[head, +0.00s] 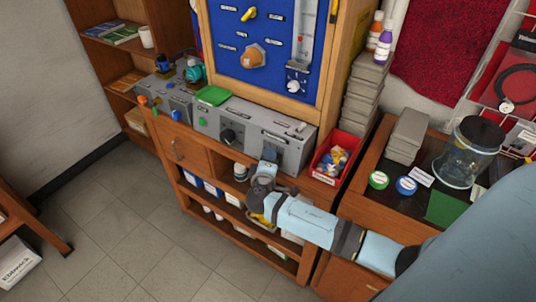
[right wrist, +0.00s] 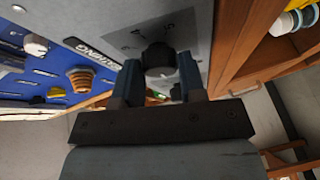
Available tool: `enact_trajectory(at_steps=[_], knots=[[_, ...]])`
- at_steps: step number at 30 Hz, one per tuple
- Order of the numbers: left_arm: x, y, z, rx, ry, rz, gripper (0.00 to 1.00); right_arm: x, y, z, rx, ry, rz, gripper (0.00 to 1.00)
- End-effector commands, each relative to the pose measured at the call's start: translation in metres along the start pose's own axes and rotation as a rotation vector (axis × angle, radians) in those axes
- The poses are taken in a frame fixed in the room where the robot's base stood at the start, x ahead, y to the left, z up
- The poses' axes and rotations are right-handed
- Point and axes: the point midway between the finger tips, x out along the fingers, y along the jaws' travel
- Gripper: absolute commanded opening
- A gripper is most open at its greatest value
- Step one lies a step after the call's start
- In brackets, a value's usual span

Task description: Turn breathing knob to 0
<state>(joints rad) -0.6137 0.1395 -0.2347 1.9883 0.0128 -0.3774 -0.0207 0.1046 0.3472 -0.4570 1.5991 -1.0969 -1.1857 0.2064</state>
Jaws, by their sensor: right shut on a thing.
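The grey regulator box (head: 207,118) stands on the wooden bench below the blue panel. My right gripper (right wrist: 160,82) is shut on this knob, with one finger on each side. Faint dial marks show around it, but the setting cannot be read. In the head view my right gripper (head: 268,163) is at the right half of the box front and hides the knob. My left gripper is not in view.
Another black knob (head: 228,135) is on the box, left of my gripper. A green tray (head: 213,95) lies on top of the box. A red bin (head: 322,176) stands close to its right end.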

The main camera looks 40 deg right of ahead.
Motion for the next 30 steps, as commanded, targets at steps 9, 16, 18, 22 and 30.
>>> enact_trajectory(at_steps=[9, 16, 18, 22, 30], knots=[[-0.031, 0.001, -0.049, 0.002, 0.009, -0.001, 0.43, -0.001, 0.009, -0.002, -0.255, 0.000, -0.120, 0.14], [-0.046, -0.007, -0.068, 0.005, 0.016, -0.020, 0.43, -0.001, 0.008, -0.002, -0.400, 0.000, -0.187, 0.14], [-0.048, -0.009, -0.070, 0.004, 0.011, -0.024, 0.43, 0.000, 0.008, -0.003, -0.434, 0.001, -0.201, 0.14], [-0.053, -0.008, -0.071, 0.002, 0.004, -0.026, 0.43, 0.000, 0.007, -0.002, -0.481, 0.001, -0.223, 0.14], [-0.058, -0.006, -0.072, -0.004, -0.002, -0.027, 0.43, 0.000, 0.004, -0.002, -0.527, 0.001, -0.244, 0.14]])
